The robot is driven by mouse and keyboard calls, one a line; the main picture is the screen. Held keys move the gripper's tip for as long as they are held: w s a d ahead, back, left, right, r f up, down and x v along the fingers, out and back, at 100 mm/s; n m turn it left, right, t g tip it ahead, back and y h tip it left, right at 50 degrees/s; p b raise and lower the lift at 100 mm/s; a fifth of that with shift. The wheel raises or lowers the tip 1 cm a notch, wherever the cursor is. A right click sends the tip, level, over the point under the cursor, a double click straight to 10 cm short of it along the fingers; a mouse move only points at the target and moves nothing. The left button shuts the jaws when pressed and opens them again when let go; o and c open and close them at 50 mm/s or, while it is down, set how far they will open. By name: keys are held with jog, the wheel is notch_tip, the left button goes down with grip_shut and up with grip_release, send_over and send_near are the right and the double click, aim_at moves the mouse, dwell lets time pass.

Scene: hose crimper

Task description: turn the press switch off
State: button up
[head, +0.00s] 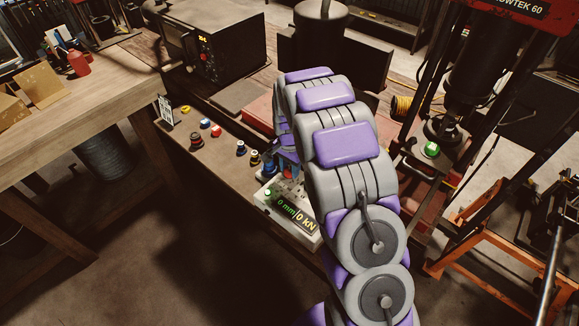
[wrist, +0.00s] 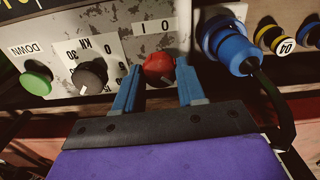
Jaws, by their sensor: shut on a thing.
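The press switch is a red round knob (wrist: 158,70) on a worn white panel (wrist: 110,25), under a white label with 0 and 1 marks. In the wrist view my gripper (wrist: 157,80) has its two blue fingers either side of the knob, shut on it. A pale mark shows on the knob's lower right, but I cannot tell exactly which mark it is set to. In the head view the control box (head: 292,232) has a lit display (head: 297,216) reading 0 mm and 0 kN. My arm hides most of the switch there.
Left of the switch in the wrist view are a black kN dial (wrist: 89,74) and a green DOWN button (wrist: 36,80). A blue plug with a black cable (wrist: 228,45) sits close to the right finger. Several coloured dies (head: 205,123) lie on the bench.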

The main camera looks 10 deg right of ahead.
jog(key=n+p, duration=0.1)
jog(key=n, duration=0.3)
jog(key=n+p, duration=0.2)
jog(key=n, duration=0.2)
jog(key=shift+r, duration=0.1)
jog(key=n, duration=0.5)
jog(key=shift+p, duration=0.4)
jog(key=shift+w+n+p, duration=0.1)
jog(key=shift+n+p, duration=0.2)
jog(key=shift+n, duration=1.9)
jog(key=o, duration=1.1)
jog(key=shift+c, duration=0.2)
